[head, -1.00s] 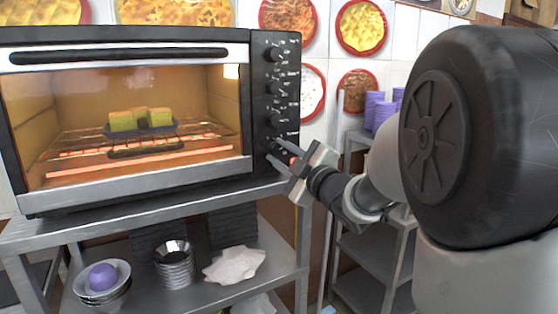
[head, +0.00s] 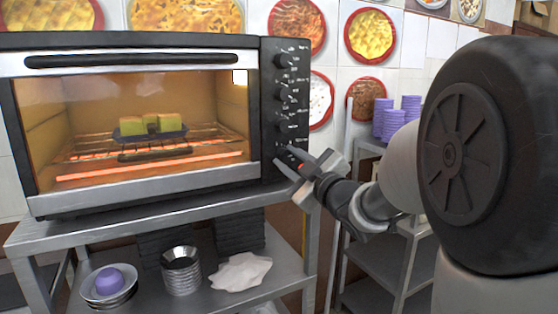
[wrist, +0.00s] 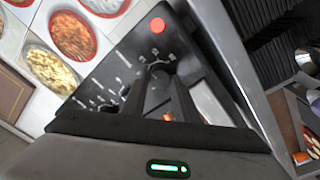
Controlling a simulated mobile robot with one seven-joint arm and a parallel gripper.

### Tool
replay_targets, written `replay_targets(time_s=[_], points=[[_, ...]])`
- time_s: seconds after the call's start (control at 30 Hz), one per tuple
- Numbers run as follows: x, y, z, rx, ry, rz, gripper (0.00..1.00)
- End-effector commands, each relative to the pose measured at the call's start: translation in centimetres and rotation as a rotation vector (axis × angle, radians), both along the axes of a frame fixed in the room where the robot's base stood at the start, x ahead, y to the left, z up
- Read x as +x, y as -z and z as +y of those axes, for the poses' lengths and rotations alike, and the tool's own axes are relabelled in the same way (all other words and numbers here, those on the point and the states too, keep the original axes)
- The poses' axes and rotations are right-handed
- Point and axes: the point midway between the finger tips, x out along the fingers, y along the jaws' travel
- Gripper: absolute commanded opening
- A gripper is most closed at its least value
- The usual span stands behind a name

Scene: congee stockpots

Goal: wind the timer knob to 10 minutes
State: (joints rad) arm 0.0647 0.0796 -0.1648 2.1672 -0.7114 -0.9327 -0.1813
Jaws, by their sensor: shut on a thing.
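The black toaster oven (head: 140,38) stands on a metal rack, with a column of black knobs on its right-hand panel (head: 289,80). My gripper (head: 279,156) reaches in from the right to the lowest part of that panel. In the wrist view, its two dark fingers (wrist: 159,72) are closed around the sides of a knob (wrist: 157,63), the one I take as the timer knob. The fingers hide most of the knob, and its pointer and the dial numbers cannot be read.
A red round light (wrist: 157,25) is on the panel close to the fingers. Yellow-green blocks sit on a dark tray (head: 150,136) inside the lit oven. Metal bowls (head: 181,272) and a white cloth (head: 241,271) lie on the shelf below. Purple cups (head: 392,123) stand at right.

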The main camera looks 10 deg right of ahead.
Motion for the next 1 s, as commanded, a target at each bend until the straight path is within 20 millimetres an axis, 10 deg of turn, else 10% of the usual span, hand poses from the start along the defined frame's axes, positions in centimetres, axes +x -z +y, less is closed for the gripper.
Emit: replay_targets(time_s=[0.03, 0.07, 0.17, 0.57, 1.0], points=[[0.0, 0.0, -0.1, 0.000, 0.001, 0.000, 0.05], [0.0, 0.0, -0.1, 0.000, 0.001, 0.000, 0.32], [0.0, 0.0, -0.1, -0.001, 0.001, -0.001, 0.46], [-0.8, 0.1, -0.3, -0.002, 0.002, -0.001, 0.46], [-10.0, 0.8, -3.6, 0.000, 0.004, -0.003, 0.46]])
